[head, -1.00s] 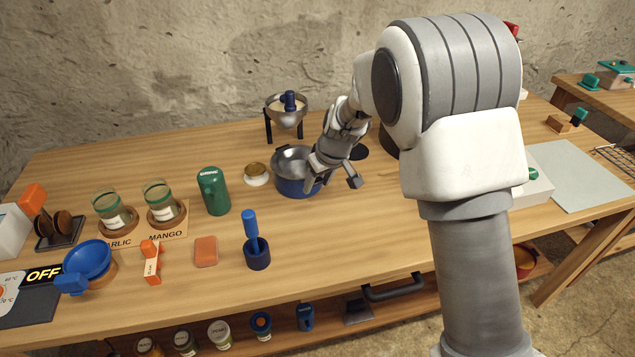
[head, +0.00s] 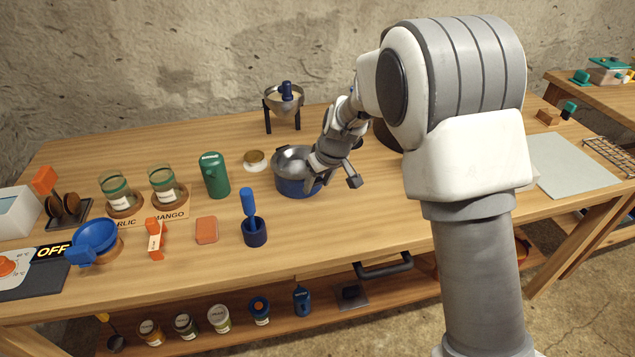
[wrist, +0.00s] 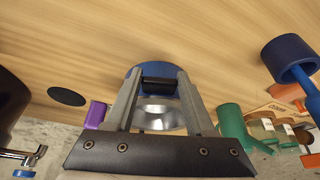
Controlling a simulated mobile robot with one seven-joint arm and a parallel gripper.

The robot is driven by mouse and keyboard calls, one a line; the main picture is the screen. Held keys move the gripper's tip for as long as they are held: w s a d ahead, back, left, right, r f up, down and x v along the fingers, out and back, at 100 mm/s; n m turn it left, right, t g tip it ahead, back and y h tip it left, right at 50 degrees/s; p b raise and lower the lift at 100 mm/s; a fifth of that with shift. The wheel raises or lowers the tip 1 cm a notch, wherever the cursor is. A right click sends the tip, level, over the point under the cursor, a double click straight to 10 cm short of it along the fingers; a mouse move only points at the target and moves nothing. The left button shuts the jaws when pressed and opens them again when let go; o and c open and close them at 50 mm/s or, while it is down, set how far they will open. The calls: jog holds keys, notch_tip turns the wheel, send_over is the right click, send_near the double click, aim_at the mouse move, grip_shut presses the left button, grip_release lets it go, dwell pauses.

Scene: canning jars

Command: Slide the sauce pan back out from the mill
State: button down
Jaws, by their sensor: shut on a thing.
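The sauce pan (head: 291,186) is blue outside with a bare metal inside. It stands upright on the table in front of the mill (head: 285,97), a metal bowl with a blue top on dark legs. A gap of bare wood shows between them. My gripper (head: 315,174) is at the pan's right side in the head view and hides part of its rim. In the wrist view my gripper (wrist: 158,83) is shut on a dark bar, which looks like the pan's handle, with the blue pan (wrist: 134,72) around it.
A green canister (head: 214,176) is further left. A blue cup with a stick (head: 254,232) is nearer the front edge. Bare table lies in front of the pan.

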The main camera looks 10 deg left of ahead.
jog(key=shift+s+d, duration=0.15)
jog(key=shift+s, duration=0.3)
jog(key=shift+c, duration=0.9)
grip_release()
jog(key=p+v, duration=0.2)
jog(key=v, duration=1.5)
jog(key=shift+r, duration=0.2)
jog(key=shift+d, duration=0.15)
